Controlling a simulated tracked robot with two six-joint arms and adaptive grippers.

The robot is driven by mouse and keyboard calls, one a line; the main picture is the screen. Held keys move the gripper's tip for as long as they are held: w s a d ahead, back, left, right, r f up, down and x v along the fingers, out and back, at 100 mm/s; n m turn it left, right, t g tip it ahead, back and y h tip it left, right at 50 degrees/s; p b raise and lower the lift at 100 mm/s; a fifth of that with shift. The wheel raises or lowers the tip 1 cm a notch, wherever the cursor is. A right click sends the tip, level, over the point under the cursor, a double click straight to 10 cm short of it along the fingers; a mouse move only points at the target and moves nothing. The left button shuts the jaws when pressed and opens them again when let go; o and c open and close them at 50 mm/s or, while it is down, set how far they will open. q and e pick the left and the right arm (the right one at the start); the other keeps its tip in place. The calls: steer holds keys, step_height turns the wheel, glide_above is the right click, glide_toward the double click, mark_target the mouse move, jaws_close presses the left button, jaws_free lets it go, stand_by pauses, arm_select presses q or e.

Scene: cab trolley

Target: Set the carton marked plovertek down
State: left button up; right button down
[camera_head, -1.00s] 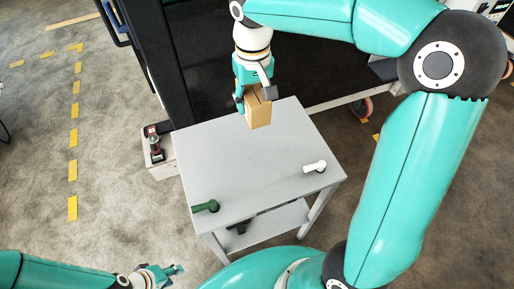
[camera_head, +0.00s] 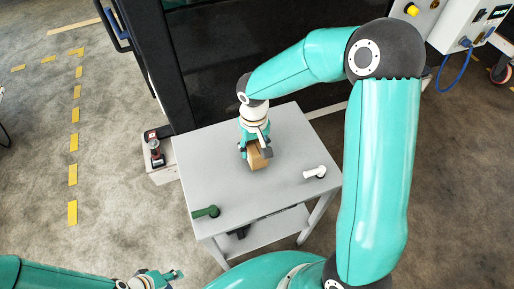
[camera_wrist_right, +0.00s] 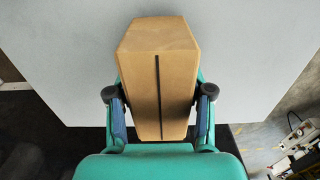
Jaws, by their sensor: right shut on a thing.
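A brown carton (camera_head: 258,161) is between the fingers of my right gripper (camera_head: 256,150), over the middle of the grey trolley top (camera_head: 200,165). In the right wrist view the carton (camera_wrist_right: 145,80) has a dark line along its near face and a finger against each side. No plovertek marking can be read. I cannot tell whether its base touches the trolley top. My left gripper (camera_head: 162,278) is low at the left, away from the trolley, and too small to read as open or shut.
A green-handled item (camera_head: 206,212) lies at the trolley's front left corner and a white-handled one (camera_head: 315,172) at its right edge. A dark cabinet (camera_head: 240,70) stands behind. The trolley top around the carton is otherwise clear.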

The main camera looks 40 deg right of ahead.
steer(key=shift+f, duration=0.9)
steer(key=shift+f, duration=0.1)
steer(key=shift+c, duration=2.2)
jaws_free()
